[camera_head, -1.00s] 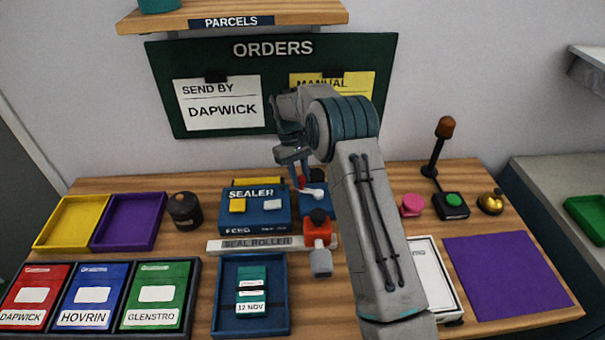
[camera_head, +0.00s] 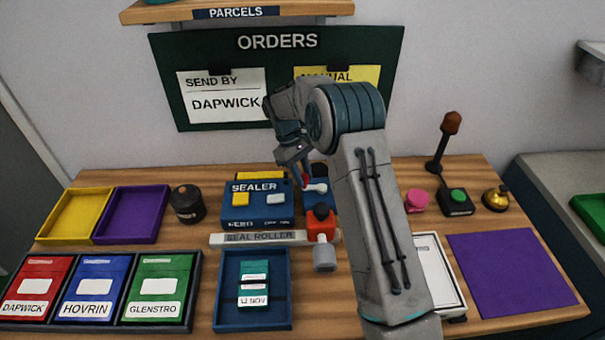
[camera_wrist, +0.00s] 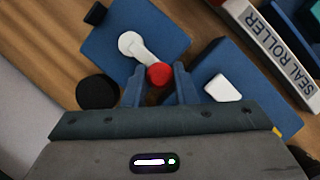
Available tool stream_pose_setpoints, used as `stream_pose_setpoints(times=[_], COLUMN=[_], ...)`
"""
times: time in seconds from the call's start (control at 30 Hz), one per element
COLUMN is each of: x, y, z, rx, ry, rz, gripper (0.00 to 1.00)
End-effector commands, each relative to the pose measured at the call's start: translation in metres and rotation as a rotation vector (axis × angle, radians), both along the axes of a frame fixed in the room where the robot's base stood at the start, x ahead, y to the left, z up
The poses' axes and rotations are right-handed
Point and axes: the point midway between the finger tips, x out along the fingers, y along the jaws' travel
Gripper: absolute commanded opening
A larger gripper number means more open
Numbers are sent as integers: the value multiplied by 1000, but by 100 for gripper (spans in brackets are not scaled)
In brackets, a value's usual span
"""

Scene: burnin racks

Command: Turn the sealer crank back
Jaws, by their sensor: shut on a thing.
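The sealer (camera_head: 256,203) is a blue box with a yellow and a white button on its top, in the middle of the table. The sealer crank has a white arm (camera_wrist: 139,50) on a blue base (camera_wrist: 177,38) and a red knob (camera_wrist: 159,74). In the wrist view my gripper (camera_wrist: 160,85) is shut on the red knob, with a finger on each side. In the head view my gripper (camera_head: 305,179) is at the crank, just right of the sealer, and partly hides it.
The seal roller (camera_head: 258,238) and a red and grey part (camera_head: 322,226) lie in front. A blue tray (camera_head: 252,322) holds a green packet. A black round jar (camera_head: 187,204) stands left. A purple mat (camera_head: 515,272) lies right, near a green-button box (camera_head: 456,202).

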Motion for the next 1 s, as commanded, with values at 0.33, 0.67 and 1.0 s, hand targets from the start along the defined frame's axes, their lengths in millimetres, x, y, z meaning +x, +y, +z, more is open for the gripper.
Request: stream_pose_setpoints(times=[0.33,0.67,1.0], x=[0,5,24], y=[0,5,25], z=[0,15,80], rx=[0,1,2], ry=[1,-2,-3], rz=[0,-1,0], gripper=[46,46,46])
